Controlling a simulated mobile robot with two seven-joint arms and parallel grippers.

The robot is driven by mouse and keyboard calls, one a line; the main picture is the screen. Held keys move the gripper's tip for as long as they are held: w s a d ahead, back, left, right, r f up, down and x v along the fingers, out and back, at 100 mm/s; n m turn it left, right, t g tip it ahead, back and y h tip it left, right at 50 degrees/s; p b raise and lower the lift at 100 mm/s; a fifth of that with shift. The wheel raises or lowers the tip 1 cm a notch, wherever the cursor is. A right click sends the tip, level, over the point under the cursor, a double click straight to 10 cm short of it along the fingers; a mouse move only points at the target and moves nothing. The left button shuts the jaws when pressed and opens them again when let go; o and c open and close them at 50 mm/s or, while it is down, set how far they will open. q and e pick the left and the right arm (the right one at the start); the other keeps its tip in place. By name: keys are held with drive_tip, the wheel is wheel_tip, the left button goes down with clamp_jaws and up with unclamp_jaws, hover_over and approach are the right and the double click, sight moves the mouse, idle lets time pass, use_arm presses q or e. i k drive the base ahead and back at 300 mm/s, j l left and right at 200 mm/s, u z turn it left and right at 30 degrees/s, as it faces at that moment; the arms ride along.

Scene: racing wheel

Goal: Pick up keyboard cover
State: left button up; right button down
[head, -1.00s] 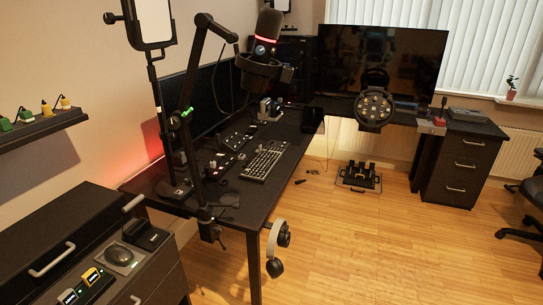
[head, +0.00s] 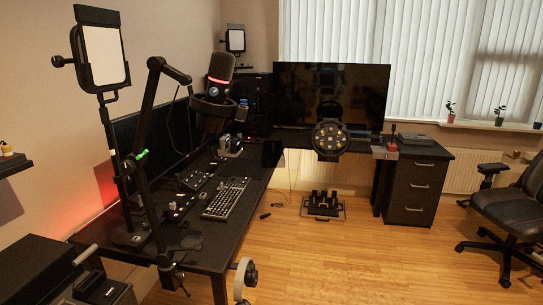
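A keyboard (head: 227,198) with light keys lies on the left wing of the dark L-shaped desk (head: 236,232), near its right edge. I cannot make out a separate cover on or beside the keyboard. Neither of my grippers is in the head view.
A microphone (head: 220,82) on a boom arm and a light panel (head: 103,58) on a stand rise over the desk's left side. Headphones (head: 245,278) hang at the near desk edge. A pedal set (head: 323,204) and an office chair (head: 510,215) stand on the floor. Open wooden floor (head: 380,260) lies right of the desk.

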sight(274, 157)
drive_tip(key=i+l+z, duration=0.6)
drive_tip(key=i+z, duration=0.15)
drive_tip(key=i+l+z, duration=0.1)
drive_tip(key=i+z, duration=0.3)
drive_tip(key=i+u, duration=0.3)
drive_tip(key=i, duration=0.35)
drive_tip(key=i+l+u, duration=0.3)
drive_tip(key=i, duration=0.3)
drive_tip(key=i+j+u, duration=0.15)
drive_tip(key=i+u, duration=0.35)
drive_tip(key=i+l+u, duration=0.1)
drive_tip(key=i+u, duration=0.35)
drive_tip(key=i+j, duration=0.15)
drive_tip(key=i, duration=0.55)
drive_tip(key=i+j, duration=0.15)
drive_tip(key=i, duration=0.55)
